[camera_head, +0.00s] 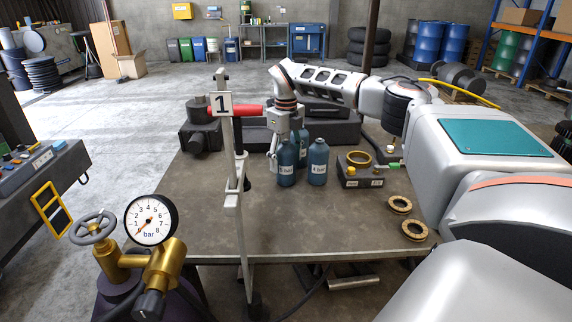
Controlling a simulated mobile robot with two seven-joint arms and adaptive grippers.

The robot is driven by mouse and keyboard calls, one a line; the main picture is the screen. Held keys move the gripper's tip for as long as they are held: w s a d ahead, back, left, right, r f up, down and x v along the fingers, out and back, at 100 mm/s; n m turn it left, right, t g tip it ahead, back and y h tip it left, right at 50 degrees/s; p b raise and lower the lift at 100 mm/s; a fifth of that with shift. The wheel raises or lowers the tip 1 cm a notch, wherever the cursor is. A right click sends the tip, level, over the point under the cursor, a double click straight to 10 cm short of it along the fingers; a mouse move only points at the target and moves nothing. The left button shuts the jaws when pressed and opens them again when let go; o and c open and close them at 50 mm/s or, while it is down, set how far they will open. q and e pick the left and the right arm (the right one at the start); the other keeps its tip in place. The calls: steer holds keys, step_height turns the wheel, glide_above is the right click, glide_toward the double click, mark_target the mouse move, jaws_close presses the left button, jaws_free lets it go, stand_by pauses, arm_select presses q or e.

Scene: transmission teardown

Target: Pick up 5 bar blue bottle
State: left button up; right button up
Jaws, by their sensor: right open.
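Dark blue bottles stand upright in a group near the middle of the table. The front left bottle (287,160) has a white label that seems to read "5 bar", though the print is small. The front right bottle (318,158) has a similar label that seems to read "4 bar". A third bottle (303,137) stands behind them, mostly hidden. My right gripper (275,158) points down at the left side of the front left bottle, very close to it. It is open; whether it touches the bottle cannot be told. My left gripper is out of view.
A metal post with a "1" sign (222,104) and a red handle (240,110) stands just left of the gripper. A pressure gauge (151,220) is at front left. A dark block with a brass ring (360,158) and two loose rings (400,204) lie right. The front table (320,220) is clear.

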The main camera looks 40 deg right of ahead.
steer(key=c, duration=1.6)
steer(key=shift+w, duration=0.1)
jaws_close()
steer(key=shift+r, duration=0.15)
